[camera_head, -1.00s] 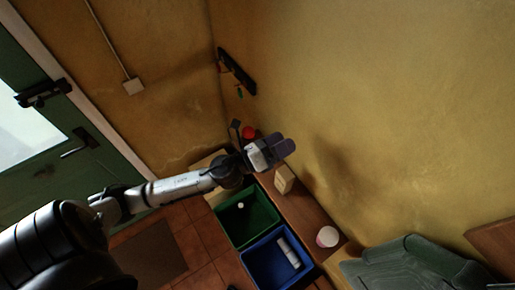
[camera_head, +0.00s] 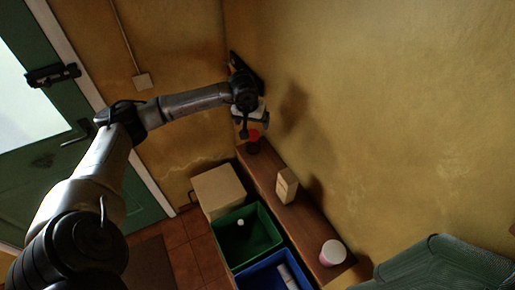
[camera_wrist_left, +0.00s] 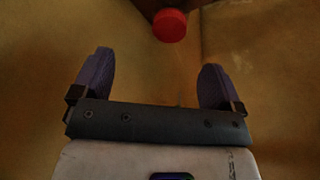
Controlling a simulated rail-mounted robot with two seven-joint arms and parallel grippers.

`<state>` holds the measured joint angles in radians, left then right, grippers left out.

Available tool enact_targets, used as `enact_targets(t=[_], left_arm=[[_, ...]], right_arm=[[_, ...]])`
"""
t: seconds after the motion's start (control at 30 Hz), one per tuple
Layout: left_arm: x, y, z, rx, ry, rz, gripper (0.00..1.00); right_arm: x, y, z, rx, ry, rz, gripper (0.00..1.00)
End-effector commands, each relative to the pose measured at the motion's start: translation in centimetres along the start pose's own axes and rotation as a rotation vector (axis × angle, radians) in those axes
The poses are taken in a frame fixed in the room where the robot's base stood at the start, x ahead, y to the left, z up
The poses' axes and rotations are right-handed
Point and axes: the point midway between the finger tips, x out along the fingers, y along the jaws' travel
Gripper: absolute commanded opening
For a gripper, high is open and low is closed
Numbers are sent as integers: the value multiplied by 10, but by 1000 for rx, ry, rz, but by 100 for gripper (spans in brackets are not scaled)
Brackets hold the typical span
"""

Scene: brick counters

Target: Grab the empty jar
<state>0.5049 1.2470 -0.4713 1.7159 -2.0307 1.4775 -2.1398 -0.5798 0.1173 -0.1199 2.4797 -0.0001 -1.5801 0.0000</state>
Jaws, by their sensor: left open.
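A jar with a red lid (camera_head: 254,135) stands at the far end of the wooden shelf in the head view. Its dark lower part shows below the lid, and I cannot tell whether it is empty. My left gripper (camera_head: 253,127) is above the jar, close to it, and covers part of it. In the left wrist view the red lid (camera_wrist_left: 170,25) is at the top, beyond the two spread purple fingers (camera_wrist_left: 155,70). Nothing is between the fingers. My right gripper is not in view.
On the shelf (camera_head: 309,226) stand a beige carton (camera_head: 286,187) and a white and pink tub (camera_head: 332,254). Below are a green bin (camera_head: 226,250), a blue bin (camera_head: 258,277) and a cardboard box (camera_head: 217,189). A yellow wall (camera_head: 400,120) rises behind the shelf.

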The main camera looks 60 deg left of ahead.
Motion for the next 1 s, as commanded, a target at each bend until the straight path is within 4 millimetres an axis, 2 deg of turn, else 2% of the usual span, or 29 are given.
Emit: enact_targets(t=[0.03,0.17,0.5,0.87,1.0], left_arm=[[1,-7,-4,7,8,-28,92],[12,-14,-7,16,10,-57,92],[67,-16,-7,15,10,-53,92],[89,-17,-7,16,10,-54,92],[107,-17,-6,13,7,-51,92]], right_arm=[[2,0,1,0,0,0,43],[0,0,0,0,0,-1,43],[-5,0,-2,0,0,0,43],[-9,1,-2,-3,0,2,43],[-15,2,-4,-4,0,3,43]])
